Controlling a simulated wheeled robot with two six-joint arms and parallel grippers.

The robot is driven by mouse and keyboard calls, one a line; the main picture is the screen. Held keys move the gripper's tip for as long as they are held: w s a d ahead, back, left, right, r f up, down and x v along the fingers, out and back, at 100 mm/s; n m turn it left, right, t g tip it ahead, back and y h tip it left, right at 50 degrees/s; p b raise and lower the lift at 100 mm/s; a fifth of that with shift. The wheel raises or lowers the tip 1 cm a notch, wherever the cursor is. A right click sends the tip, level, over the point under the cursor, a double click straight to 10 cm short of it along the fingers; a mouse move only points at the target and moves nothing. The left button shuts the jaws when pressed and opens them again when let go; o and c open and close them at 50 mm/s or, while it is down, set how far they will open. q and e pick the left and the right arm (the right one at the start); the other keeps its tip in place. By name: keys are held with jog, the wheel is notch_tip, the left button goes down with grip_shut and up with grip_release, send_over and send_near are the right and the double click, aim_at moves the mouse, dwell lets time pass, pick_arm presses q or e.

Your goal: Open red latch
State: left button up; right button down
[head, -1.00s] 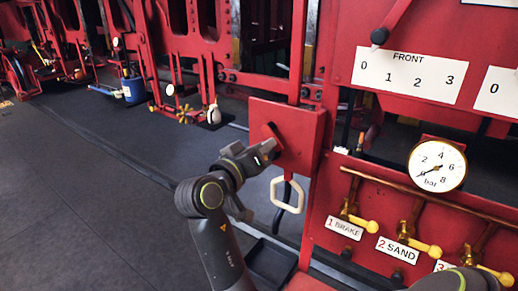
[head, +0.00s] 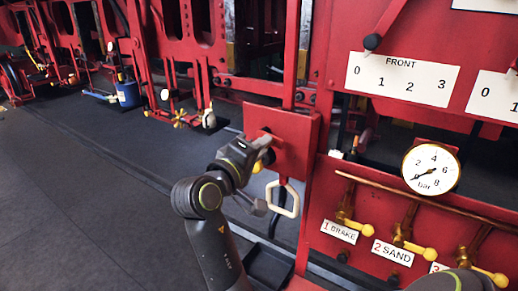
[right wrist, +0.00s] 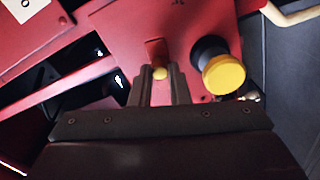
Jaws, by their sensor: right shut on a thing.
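The red latch (right wrist: 155,50) is a small red lever on the face of a red box (head: 301,128). My right gripper (head: 266,145) is at the box's left part, with its fingers around the latch. In the right wrist view the gripper (right wrist: 162,80) has its two dark fingers close together at the latch, with a small yellow tip between them. The fingers and hand hide much of the latch in the head view. My left gripper is not in view.
A black knob with a yellow cap (right wrist: 223,74) stands right beside the fingers in the wrist view. A cream loop handle (head: 283,199) hangs below the box. To the right are a pressure gauge (head: 431,169) and yellow-tipped valve levers (head: 356,225). Open floor lies left.

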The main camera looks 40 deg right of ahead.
jog(key=shift+r, duration=0.15)
jog(key=c, duration=1.7)
grip_release()
jog(key=o, duration=0.3)
jog(key=shift+d, duration=0.35)
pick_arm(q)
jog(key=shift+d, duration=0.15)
pick_arm(e)
jog(key=shift+o, duration=0.2)
jog(key=shift+a+f, duration=0.2)
